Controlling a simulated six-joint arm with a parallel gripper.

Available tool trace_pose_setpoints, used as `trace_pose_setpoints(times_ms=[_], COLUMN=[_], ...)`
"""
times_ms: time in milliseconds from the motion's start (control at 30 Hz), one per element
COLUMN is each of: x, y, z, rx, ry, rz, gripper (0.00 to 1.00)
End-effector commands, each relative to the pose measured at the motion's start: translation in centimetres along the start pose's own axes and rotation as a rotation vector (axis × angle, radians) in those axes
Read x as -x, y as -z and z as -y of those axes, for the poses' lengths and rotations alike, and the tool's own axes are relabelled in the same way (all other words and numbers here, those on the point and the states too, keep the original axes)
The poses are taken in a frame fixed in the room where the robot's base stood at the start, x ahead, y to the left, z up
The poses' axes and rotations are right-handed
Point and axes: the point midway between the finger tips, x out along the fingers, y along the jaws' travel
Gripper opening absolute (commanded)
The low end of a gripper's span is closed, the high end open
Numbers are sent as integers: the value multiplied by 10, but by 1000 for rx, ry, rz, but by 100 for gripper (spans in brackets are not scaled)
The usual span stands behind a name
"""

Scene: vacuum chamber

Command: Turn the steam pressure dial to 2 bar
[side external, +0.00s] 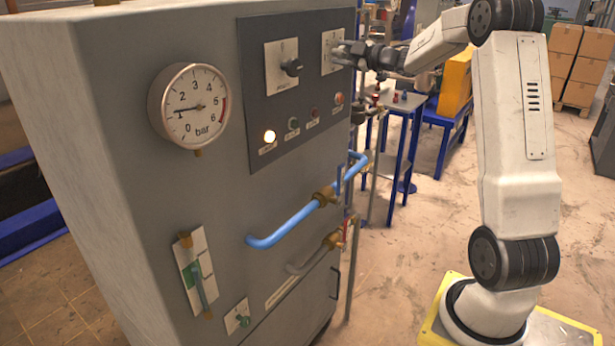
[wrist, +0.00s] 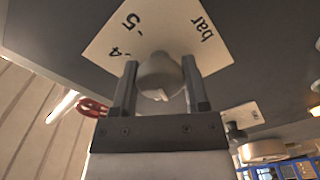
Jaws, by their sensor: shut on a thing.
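The steam pressure dial is a grey knob on a white plate marked "4", "5" and "bar" in the wrist view; the knob (wrist: 160,72) sits between my gripper's two fingers. My gripper (wrist: 155,90) is shut on the knob. A small white mark shows on the knob's near face, but I cannot tell which number it points to. In the side view my gripper (side external: 345,52) reaches from the right to the dial's white plate (side external: 330,41), hiding most of the knob. A round pressure gauge (side external: 190,108) marked in bar has its needle pointing left, near the 1.
A second black knob (side external: 291,68) is left of my gripper on the dark panel. A blue pipe handle (side external: 300,215) sticks out lower down. A blue-legged table (side external: 400,140) stands behind.

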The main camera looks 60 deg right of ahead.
Motion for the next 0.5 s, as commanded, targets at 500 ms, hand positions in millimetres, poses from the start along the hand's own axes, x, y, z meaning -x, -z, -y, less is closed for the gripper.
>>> trace_pose_setpoints(times_ms=[500], x=[0], y=[-1], z=[0], rx=[-265], ry=[0], rz=[1], gripper=[0])
